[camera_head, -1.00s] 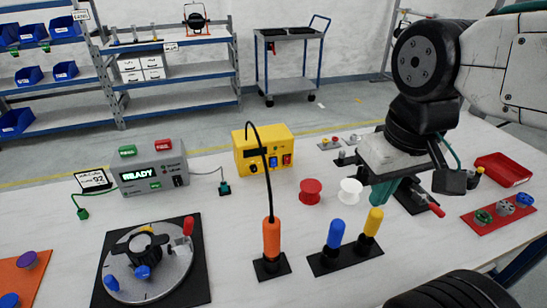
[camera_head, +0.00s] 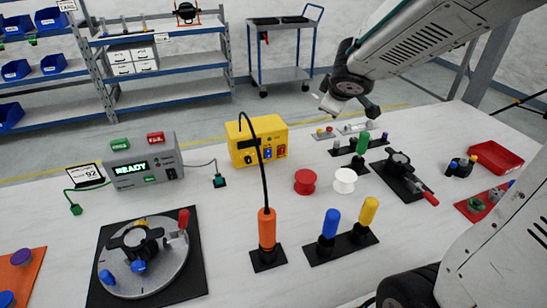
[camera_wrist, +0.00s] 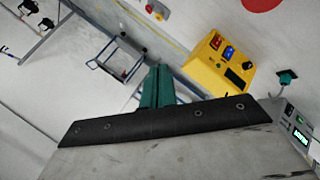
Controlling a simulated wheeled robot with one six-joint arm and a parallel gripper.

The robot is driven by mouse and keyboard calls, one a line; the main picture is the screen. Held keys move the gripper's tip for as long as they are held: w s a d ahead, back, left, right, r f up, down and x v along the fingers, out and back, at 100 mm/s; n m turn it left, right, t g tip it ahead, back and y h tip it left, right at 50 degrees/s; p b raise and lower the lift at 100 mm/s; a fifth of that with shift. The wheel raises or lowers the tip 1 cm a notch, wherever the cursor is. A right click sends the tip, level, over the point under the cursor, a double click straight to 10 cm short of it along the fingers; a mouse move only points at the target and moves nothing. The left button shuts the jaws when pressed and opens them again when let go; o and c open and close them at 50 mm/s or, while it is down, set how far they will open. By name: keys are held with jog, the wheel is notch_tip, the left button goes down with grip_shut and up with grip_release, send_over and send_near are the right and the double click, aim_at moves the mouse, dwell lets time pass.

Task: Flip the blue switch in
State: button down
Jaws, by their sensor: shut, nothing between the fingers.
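The yellow box (camera_head: 240,157) stands at the back of the table, with a blue switch (camera_head: 267,153) and a red switch (camera_head: 282,152) on its front. In the wrist view the box (camera_wrist: 205,70) is at the right; its blue switch (camera_wrist: 229,53) sits beside the red one (camera_wrist: 215,42). The blue switch's position is too small to tell. My gripper (camera_wrist: 158,68) has its teal fingers shut and empty, apart from the box. In the head view my wrist is behind and right of the box; the fingers cannot be made out there.
An orange handle (camera_head: 267,228) with a curved black cable stands in front of the box. A red spool (camera_head: 304,181) and a white spool (camera_head: 344,180) lie front right of it. A grey READY unit (camera_head: 145,165) stands to its left. A trolley (camera_head: 285,75) is behind the table.

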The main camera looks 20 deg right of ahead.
aim_at(268, 154)
jog(key=w+a+f+n+g+y, duration=0.1)
jog(key=a+f+n+y, duration=0.3)
jog(key=f, duration=0.4)
jog(key=w+a+f+n+g+y, duration=0.2)
jog(key=a+f+n+y, duration=0.2)
jog(key=f, duration=0.3)
jog(key=shift+w+a+f+n, duration=0.25)
jog(key=shift+w+f+n, duration=0.1)
jog(key=shift+n, duration=0.15)
jog(key=x, duration=1)
jog(key=shift+s+a+f, duration=0.1)
jog(key=shift+s+f, duration=0.05)
jog(key=shift+f, duration=0.2)
jog(key=w, duration=0.2)
jog(key=shift+w, duration=0.95)
